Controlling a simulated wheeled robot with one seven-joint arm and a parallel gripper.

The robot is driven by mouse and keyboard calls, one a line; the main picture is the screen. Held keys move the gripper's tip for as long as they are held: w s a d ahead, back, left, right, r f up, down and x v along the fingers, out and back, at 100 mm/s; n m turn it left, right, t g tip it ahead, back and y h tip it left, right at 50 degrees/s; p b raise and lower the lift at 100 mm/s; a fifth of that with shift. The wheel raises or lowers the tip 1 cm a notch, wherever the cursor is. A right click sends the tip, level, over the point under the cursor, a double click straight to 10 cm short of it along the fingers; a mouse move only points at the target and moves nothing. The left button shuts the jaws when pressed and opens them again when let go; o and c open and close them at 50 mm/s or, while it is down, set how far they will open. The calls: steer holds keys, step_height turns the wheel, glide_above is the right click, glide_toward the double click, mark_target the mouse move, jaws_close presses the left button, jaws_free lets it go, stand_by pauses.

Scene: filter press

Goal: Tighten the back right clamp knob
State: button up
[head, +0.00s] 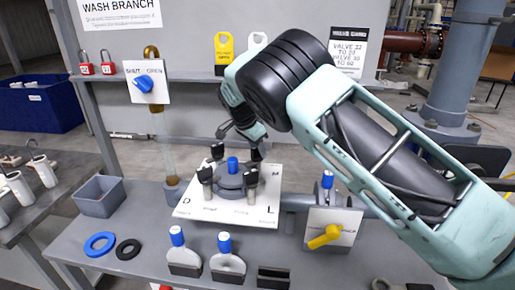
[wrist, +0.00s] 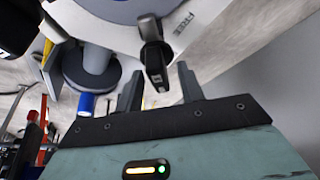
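The filter housing (head: 237,182) is a round grey body with a blue-topped centre fitting (head: 232,164), on a white plate (head: 262,212). Dark clamp knobs stand around it, including the front left knob (head: 205,175), the back left knob (head: 217,151) and the front right knob (head: 251,178). My gripper (head: 256,148) is at the back right and hides most of that knob. In the wrist view, the back right clamp knob (wrist: 155,66) appears between the tips of my open gripper (wrist: 159,72), with a gap on each side. I cannot tell the exact depth.
A valve with a blue handle (head: 145,84) is on the left post. A yellow-handled valve (head: 325,237) is at right. Blue ring (head: 100,244), black ring (head: 128,249) and grey bin (head: 98,197) are at left.

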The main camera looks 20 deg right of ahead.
steer(key=b+v, duration=0.3)
steer(key=v, duration=1.4)
steer(key=shift+r, duration=0.2)
steer(key=s+a+f+n+g+y, duration=0.1)
steer(key=s+f+n+y, duration=0.1)
steer(key=s+n, duration=0.5)
steer(key=s+a+f+n+y, duration=0.2)
steer(key=s, duration=0.9)
steer(key=s+a+f+n+g+y, duration=0.1)
steer(key=s+f+n, duration=0.3)
steer(key=s, duration=0.5)
steer(key=s+d+f+n, duration=0.2)
steer(key=s+n, duration=0.2)
steer(key=s, duration=0.5)
steer(key=s+d+f+n, duration=0.1)
steer(key=s+n, duration=0.3)
steer(key=s, duration=0.5)
steer(key=shift+d+f+n, duration=0.3)
steer(key=shift+d+f, duration=0.05)
steer(key=shift+d, duration=0.2)
